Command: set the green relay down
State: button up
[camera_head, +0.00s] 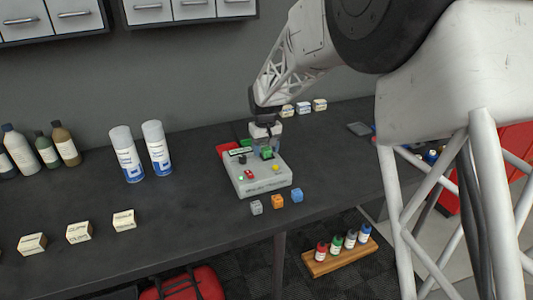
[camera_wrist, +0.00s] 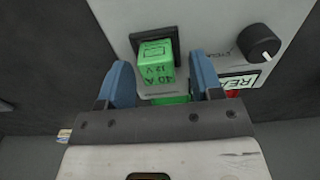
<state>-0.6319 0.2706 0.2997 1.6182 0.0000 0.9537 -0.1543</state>
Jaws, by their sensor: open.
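The green relay (camera_wrist: 157,68) is a small block marked "40 A 12 V". It stands at a black square socket (camera_wrist: 136,38) on the grey relay tester (camera_wrist: 195,20); whether it is fully seated I cannot tell. In the head view the relay (camera_head: 267,153) shows on top of the tester (camera_head: 262,187), just below my gripper (camera_head: 265,143). In the wrist view my gripper (camera_wrist: 159,64) is open, its two blue fingers on either side of the relay with gaps visible.
The tester has a dark knob (camera_wrist: 259,43) and a yellow button (camera_head: 276,168). A red flat piece (camera_head: 228,149) lies behind it. Grey, orange and blue cubes (camera_head: 278,201) sit in front. Two spray cans (camera_head: 127,155) stand left. The table between is clear.

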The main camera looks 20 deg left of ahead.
jog(key=shift+c, duration=0.2)
dwell(0.3)
jog(key=c, duration=1)
jog(key=shift+r, duration=0.1)
jog(key=shift+r, duration=0.75)
notch_tip(320, 180, up, 2)
jog(key=shift+r, duration=0.1)
jog(key=s+d, duration=0.3)
jog(key=s, duration=0.1)
jog(key=s+d, duration=0.3)
jog(key=s, duration=0.1)
jog(key=s+d+r, duration=0.1)
jog(key=s+d, duration=0.2)
jog(key=s, duration=0.2)
jog(key=shift+d, duration=0.15)
